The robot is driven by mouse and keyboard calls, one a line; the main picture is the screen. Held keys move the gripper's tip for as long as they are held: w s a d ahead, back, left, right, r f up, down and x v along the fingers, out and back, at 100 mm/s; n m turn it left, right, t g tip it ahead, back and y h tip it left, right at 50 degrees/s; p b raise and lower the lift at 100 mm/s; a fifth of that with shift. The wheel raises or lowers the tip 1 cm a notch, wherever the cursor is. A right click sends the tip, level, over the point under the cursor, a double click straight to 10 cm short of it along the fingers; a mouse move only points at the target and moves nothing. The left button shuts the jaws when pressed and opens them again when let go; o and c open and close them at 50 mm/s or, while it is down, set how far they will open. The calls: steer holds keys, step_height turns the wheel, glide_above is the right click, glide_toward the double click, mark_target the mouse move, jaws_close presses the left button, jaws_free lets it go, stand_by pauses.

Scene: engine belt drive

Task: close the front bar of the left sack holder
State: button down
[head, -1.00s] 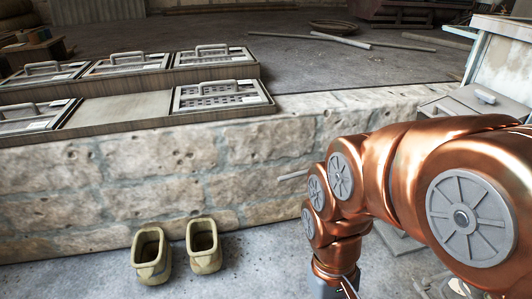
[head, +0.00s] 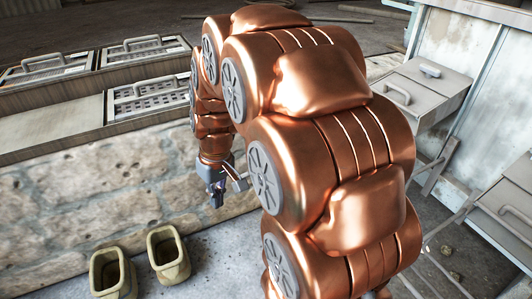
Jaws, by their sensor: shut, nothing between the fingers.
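My gripper (head: 216,198) hangs pointing down in front of the stone wall, left of my copper arm. Its fingers are shut and empty, touching nothing that I can see. At the right, a grey metal unit with handles (head: 425,85) stands behind my arm. A second grey unit (head: 510,205) is nearer, at the right edge, with thin metal bars (head: 440,232) beside it. I cannot tell whether these belong to the sack holders. No front bar of the left sack holder can be made out clearly; my arm hides part of that side.
A stone wall (head: 60,210) crosses the left, with trays of handled metal lids (head: 145,50) on top. Two olive boots (head: 168,255) stand on the floor in front of it. A pale worn cabinet (head: 470,50) stands at the back right.

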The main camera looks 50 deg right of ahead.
steer(key=w+d+t+h+p, duration=0.1)
steer(key=w+d, duration=0.3)
steer(key=d, duration=0.6)
steer(key=w+d+m+t, duration=0.1)
steer(key=w+d+t, duration=0.15)
steer(key=d, duration=0.65)
steer(key=w+d+h+p, duration=0.1)
steer(key=w+d, duration=0.3)
steer(key=d, duration=0.6)
step_height(320, 180, down, 10)
steer(key=b, duration=0.1)
steer(key=shift+a+f+b, duration=0.2)
steer(key=shift+b, duration=0.2)
steer(key=shift+s+a+t, duration=0.1)
steer(key=shift+t, duration=0.15)
